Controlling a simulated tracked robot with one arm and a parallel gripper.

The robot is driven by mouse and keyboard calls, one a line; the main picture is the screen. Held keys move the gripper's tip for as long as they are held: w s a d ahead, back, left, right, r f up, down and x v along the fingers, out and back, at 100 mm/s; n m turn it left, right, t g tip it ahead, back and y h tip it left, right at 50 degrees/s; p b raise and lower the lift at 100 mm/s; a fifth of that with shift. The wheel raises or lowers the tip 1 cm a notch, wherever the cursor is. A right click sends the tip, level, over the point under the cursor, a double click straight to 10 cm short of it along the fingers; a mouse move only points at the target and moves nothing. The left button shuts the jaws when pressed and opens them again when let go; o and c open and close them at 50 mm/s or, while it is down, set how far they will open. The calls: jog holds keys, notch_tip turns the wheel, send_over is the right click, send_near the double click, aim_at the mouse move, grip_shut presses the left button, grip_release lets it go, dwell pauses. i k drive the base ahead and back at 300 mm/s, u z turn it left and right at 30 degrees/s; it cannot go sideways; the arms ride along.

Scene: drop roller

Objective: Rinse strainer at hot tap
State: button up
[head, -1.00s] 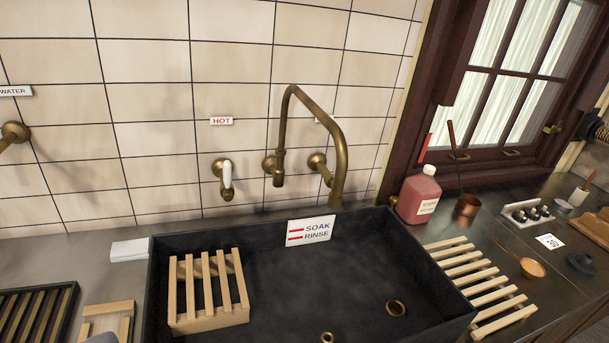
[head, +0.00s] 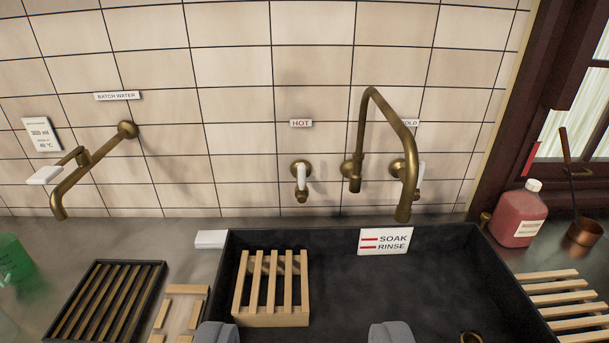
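The hot tap (head: 301,180), brass with a white lever, is on the tiled wall under a red HOT label (head: 301,123). Beside it, a tall curved brass spout (head: 362,125) arches over the dark sink (head: 400,280). A partly hidden cold tap (head: 418,185) is right of the spout. My gripper (head: 304,333) shows as two grey fingertips, wide apart, at the bottom edge over the sink's front left. Nothing shows between them. I cannot make out a strainer.
A slatted wooden rack (head: 272,290) stands in the sink's left side; a SOAK/RINSE sign (head: 385,241) is on the back rim. A black slatted tray (head: 107,300) and green jug (head: 14,262) are left. A pink bottle (head: 517,215) and wooden slats (head: 565,300) are right.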

aim_at(302, 195)
jog(key=z, duration=0.05)
jog(key=i, duration=1)
jog(key=u, duration=0.1)
